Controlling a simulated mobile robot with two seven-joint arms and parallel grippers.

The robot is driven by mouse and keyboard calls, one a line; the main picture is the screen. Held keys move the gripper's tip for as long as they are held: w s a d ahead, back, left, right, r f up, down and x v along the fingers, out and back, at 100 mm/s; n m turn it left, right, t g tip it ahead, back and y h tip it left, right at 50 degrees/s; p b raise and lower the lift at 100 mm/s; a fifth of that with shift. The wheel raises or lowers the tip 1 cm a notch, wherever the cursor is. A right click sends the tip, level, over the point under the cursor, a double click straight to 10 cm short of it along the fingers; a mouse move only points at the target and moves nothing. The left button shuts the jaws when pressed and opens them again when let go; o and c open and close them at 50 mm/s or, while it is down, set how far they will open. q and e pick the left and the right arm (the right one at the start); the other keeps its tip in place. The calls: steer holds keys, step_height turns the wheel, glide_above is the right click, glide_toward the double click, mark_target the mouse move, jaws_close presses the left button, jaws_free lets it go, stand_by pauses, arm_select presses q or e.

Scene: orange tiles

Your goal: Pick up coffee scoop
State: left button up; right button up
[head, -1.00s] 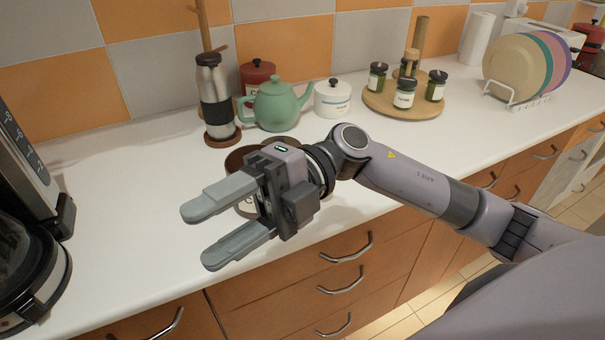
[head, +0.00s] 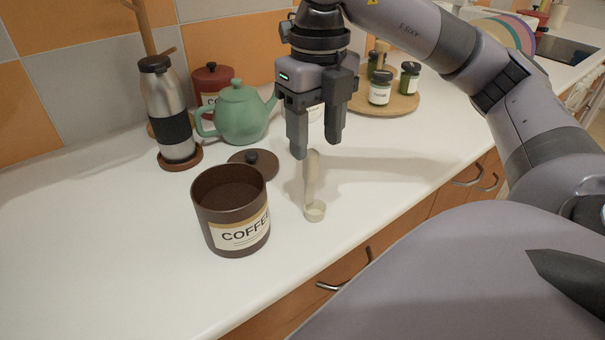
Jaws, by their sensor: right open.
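The coffee scoop (head: 313,190) is pale cream, with a long handle and a small round cup. It lies on the white counter in the head view, its cup towards the front edge and its handle pointing back. My right gripper (head: 318,150) points down just above the handle end, its two fingers apart and nothing between them. Whether a finger touches the handle I cannot tell. The brown coffee canister (head: 232,212) stands open to the left of the scoop, with dark contents. Its brown lid (head: 254,163) lies behind it. My left gripper is not in view.
A green teapot (head: 240,117), a red canister (head: 212,80) and a steel flask (head: 165,110) stand at the back left. A round wooden tray (head: 400,103) with several jars is behind right. The counter in front of the canister is clear.

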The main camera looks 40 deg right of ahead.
mark_target(313, 183)
steer(key=shift+s+a+f+b, duration=0.1)
steer(key=shift+f+b, duration=0.25)
steer(key=shift+f, duration=1.35)
steer(key=shift+a+f+b, duration=0.1)
steer(key=shift+f+b, duration=0.2)
steer(key=shift+f, duration=1.35)
jaws_close()
